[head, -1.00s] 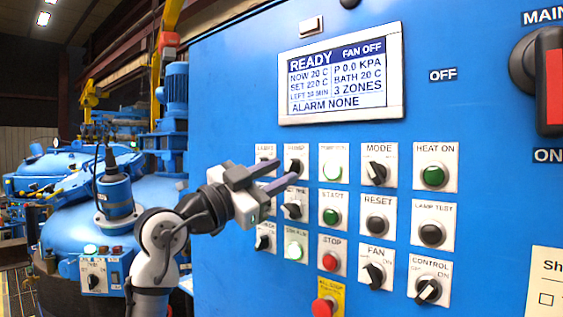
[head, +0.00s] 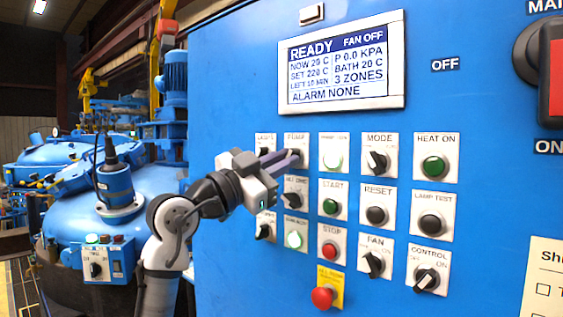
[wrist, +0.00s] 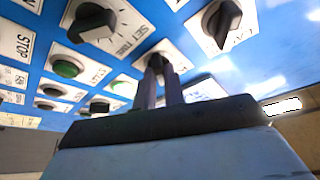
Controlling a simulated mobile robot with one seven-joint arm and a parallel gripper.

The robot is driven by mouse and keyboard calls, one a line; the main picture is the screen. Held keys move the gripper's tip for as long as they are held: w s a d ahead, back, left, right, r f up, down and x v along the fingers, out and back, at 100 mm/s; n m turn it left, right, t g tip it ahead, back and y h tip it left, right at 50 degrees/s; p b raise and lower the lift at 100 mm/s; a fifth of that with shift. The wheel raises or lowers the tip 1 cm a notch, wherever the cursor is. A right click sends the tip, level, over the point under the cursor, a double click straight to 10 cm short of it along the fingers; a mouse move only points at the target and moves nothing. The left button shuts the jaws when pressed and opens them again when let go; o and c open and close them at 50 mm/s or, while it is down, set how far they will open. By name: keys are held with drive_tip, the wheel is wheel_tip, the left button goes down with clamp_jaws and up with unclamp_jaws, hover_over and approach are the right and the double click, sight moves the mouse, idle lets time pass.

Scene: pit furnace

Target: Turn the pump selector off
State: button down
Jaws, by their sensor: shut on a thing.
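The pump selector (head: 296,138) is a black knob on a white plate labelled PUMP, in the top row of the blue control panel. My gripper (head: 287,159) reaches it from the left, and its fingers cover most of the knob. In the wrist view, my two dark fingers are shut on the pump selector's knob (wrist: 158,61), one on each side. The knob's pointer direction is hidden by the fingers.
The set time knob (head: 293,184) sits just below, and the lights knob (head: 264,151) just left. The display (head: 340,65) above reads READY and FAN OFF. Other buttons and knobs fill the panel to the right. A red emergency button (head: 323,297) sticks out lower down.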

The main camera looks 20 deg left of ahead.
drive_tip(key=shift+n, duration=0.4)
drive_tip(key=n+t+y, duration=0.1)
drive_tip(key=n+y, duration=0.1)
drive_tip(key=n, duration=0.3)
drive_tip(key=n+t+y, duration=0.1)
drive_tip(key=n+y, duration=0.2)
drive_tip(key=n, duration=0.3)
drive_tip(key=n+t+y, duration=0.1)
drive_tip(key=n+y, duration=0.2)
drive_tip(key=n, duration=0.2)
drive_tip(key=shift+s+d+p, duration=0.1)
drive_tip(key=shift+d+p, duration=0.2)
drive_tip(key=shift+n, duration=0.4)
drive_tip(key=c, duration=1.5)
unclamp_jaws()
drive_tip(key=shift+s, duration=0.1)
